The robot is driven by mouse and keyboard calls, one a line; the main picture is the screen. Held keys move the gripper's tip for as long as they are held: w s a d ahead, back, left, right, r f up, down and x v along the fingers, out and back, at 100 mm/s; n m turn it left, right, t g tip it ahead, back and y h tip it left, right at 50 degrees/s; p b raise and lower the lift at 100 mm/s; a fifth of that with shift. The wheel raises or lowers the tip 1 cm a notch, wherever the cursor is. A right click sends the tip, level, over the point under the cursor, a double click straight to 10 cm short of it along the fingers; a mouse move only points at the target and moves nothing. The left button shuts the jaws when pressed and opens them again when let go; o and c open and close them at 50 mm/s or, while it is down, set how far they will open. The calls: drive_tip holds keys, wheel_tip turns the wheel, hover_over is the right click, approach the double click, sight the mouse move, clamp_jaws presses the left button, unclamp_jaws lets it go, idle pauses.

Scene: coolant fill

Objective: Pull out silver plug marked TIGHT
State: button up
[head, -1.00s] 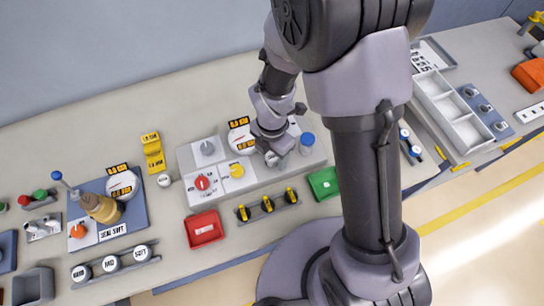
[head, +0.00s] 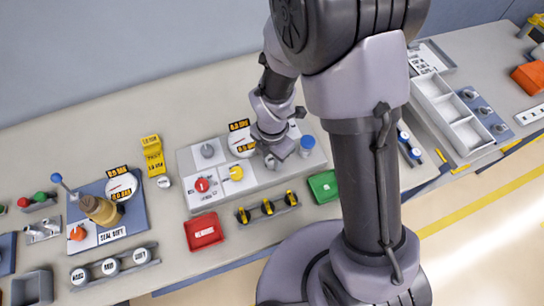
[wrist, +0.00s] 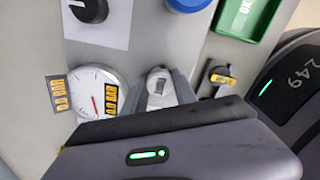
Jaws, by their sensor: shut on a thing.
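A silver plug (wrist: 158,84) with a pale top shows in the wrist view between my finger ends. My gripper (wrist: 159,88) is shut on it. No TIGHT marking can be read from here. In the head view, my gripper (head: 271,160) is low over the right part of the grey panel (head: 215,190), between the white gauge and the blue cap. The plug is hidden there by the gripper. I cannot tell whether the plug is still seated in the panel.
A white gauge (wrist: 97,93) with yellow 0.0 BAR tags is left of the fingers in the wrist view. A blue cap (head: 307,143), red tray (head: 204,232) and green tray (head: 323,186) are near. A rack (head: 267,209) of yellow-marked plugs stands in front.

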sight(272, 159)
drive_tip(key=shift+r, duration=0.35)
drive_tip(key=shift+r+p, duration=2.15)
drive_tip(key=shift+r, duration=0.05)
